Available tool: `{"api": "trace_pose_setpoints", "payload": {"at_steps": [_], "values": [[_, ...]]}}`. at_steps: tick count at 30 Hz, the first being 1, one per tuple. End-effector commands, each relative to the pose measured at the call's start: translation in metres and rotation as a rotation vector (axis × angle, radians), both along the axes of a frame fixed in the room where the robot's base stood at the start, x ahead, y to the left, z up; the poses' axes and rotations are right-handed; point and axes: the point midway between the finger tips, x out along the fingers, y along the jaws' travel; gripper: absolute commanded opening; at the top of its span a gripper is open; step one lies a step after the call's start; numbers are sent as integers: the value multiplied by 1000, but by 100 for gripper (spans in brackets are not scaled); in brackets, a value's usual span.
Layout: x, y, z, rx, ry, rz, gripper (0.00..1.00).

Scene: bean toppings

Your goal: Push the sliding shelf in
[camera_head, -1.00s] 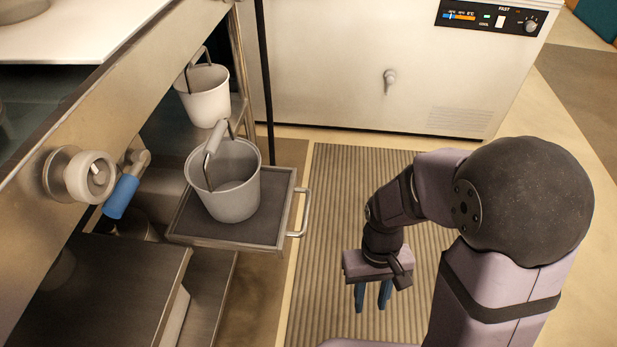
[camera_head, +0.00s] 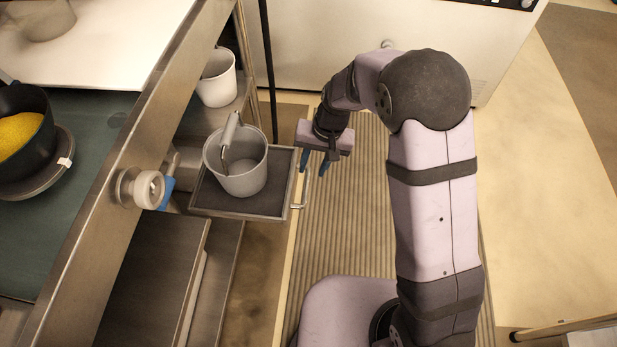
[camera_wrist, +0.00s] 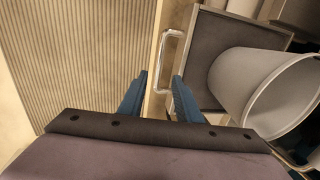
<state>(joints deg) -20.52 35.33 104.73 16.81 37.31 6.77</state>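The sliding shelf (camera_head: 222,202) is a dark square tray with a metal rim, pulled out from the cabinet to the right. A grey bucket (camera_head: 247,178) stands upright on it. A metal bar handle (camera_head: 303,188) is on its right edge. My gripper (camera_head: 313,166) is open and empty, with blue fingers pointing down near the handle; touching is not evident. In the wrist view the handle (camera_wrist: 163,62) lies just ahead of and between the fingertips (camera_wrist: 160,82). The shelf (camera_wrist: 205,45) and bucket (camera_wrist: 262,85) are to the right there.
A white bucket (camera_head: 217,85) stands behind the shelf. The metal counter (camera_head: 150,85) runs along the left, with a knob (camera_head: 142,188) and a dark pot (camera_head: 22,135) of yellow food. A freezer (camera_head: 310,30) is at the back. The ribbed mat (camera_head: 345,215) is clear.

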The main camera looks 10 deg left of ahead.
Motion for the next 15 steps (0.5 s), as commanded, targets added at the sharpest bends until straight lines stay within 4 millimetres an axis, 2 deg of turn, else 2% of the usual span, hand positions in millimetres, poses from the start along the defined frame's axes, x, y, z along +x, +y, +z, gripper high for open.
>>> {"api": "trace_pose_setpoints", "payload": {"at_steps": [8, 15], "values": [[-1, 2, -13, -2, 4, 0, 31], [-2, 7, -44, -3, 5, 0, 31]]}}
